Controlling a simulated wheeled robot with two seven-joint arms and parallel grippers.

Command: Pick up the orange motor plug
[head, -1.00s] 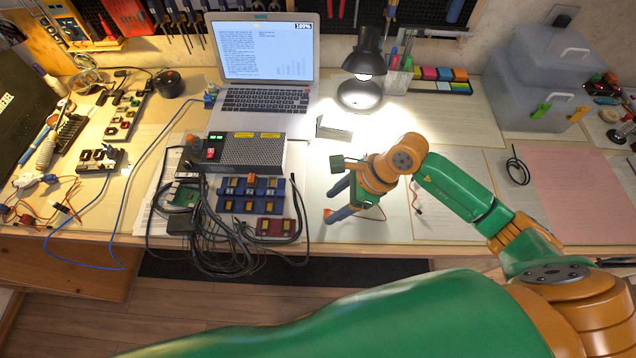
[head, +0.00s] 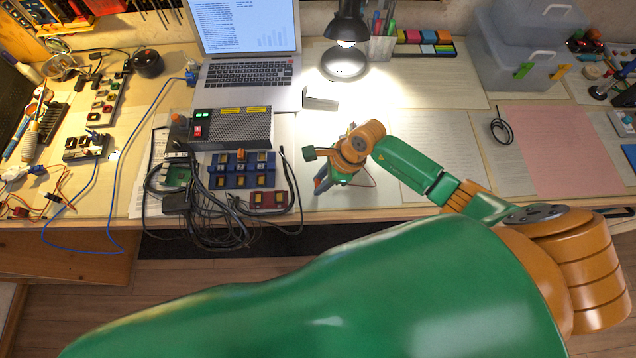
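A small orange piece (head: 318,183) shows at the lower left of my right gripper, at the white sheet near the table's front edge; it may be the orange motor plug. A thin wire curves on the sheet just right of the gripper. My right gripper (head: 322,184) points down at this spot. Its fingers are small, dark and partly covered by its own wrist, so I cannot tell whether they touch or enclose the orange piece. Another small orange part (head: 241,155) sits on the blue module board (head: 228,170). My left gripper is not in view.
A black-and-grey power box (head: 232,129) with tangled black cables lies left of the gripper. A lit desk lamp (head: 345,62) and an open laptop (head: 246,72) stand behind. A pink sheet (head: 570,150) and papers at right leave free room.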

